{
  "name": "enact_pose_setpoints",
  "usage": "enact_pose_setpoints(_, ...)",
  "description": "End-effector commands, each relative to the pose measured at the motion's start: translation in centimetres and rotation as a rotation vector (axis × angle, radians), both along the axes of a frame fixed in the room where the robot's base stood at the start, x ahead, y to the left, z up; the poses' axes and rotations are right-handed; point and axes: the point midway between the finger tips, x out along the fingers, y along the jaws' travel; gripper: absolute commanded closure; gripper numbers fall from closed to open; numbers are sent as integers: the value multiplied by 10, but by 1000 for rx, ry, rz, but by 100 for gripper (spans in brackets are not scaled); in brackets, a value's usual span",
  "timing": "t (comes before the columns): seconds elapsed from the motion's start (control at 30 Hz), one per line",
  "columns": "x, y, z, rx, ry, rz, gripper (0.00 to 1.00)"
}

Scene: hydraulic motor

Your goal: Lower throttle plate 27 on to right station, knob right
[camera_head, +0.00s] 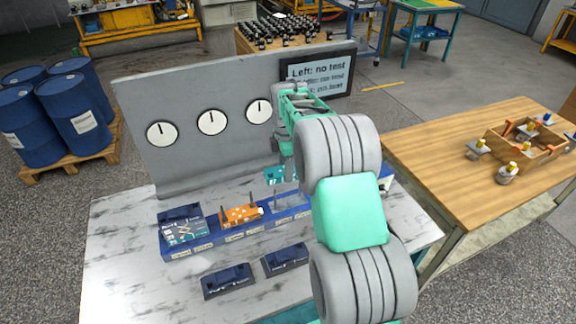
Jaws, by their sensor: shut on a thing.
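My gripper (284,165) is over the back of the blue station rail, mostly hidden behind my own wrist and arm. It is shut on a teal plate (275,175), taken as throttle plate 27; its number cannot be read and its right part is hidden. The plate looks to be above the rail. The blue rail (232,237) runs across the bench with labels along its front. A teal block (186,228) is at its left end and an orange block (241,214) is right of that.
Two dark blue holders (228,281) lie on the marble bench (125,270) in front of the rail. A grey panel with three gauges (211,122) and a sign (319,75) stands behind. A wooden table (440,150) with a crate (524,148) is right.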

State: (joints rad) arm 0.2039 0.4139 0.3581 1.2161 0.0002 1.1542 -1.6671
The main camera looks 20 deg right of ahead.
Motion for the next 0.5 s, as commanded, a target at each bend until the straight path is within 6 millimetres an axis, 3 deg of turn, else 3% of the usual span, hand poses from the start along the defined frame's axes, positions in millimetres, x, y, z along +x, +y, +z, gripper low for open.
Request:
enact_pose_setpoints(0.13,8,-10,-7,0,-3,101,100)
enact_pose_setpoints(0.5,8,-11,-33,0,-2,105,100)
